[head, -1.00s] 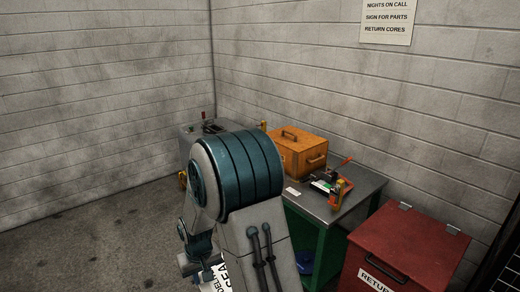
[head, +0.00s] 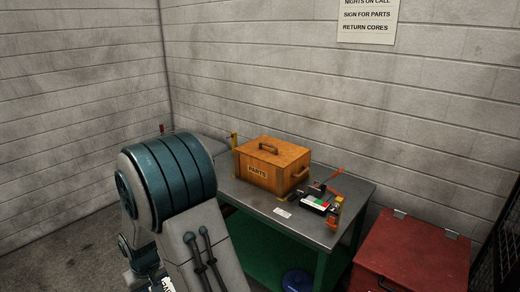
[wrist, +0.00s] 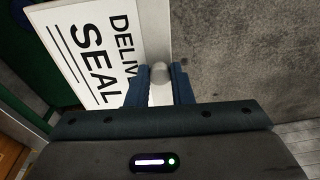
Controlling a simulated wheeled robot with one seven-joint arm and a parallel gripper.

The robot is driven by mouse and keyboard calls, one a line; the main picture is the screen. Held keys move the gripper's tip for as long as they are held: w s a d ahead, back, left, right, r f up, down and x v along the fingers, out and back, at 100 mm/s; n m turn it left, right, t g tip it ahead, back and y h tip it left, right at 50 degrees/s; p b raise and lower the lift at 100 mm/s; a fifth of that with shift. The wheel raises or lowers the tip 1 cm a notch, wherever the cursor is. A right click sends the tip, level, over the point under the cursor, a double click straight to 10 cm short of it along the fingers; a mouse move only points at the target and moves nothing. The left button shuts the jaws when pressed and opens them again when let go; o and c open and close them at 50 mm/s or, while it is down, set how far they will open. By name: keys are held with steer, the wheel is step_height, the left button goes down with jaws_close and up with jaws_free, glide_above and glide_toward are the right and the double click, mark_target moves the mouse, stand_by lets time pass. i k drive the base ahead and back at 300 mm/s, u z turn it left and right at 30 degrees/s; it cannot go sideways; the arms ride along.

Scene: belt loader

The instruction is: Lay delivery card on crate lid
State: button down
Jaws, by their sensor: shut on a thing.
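The white delivery card (wrist: 95,45) with big black print, partly reading "DELIV" and "SEAL", fills the upper left of the wrist view. My gripper (wrist: 160,88) is shut on the card, its two blue fingers either side of a small grey rounded piece at the card's edge. In the head view only a bit of the card (head: 167,284) shows at the bottom, beside my arm. The orange wooden crate (head: 258,178) marked PARTS stands on the metal bench. Its lid (head: 288,154) is closed, with a handle on top and no card on it. My gripper is well apart from the crate.
The grey-topped, green-framed bench (head: 315,232) also holds a small white label (head: 283,212) and a tool with an orange handle (head: 327,186). A red bin (head: 418,252) stands at the right. A blue round object (head: 297,280) is under the bench. Block walls close the corner.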

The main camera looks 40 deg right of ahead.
mark_target(273, 147)
steer(key=i, duration=2.45)
steer(key=z, duration=2.4)
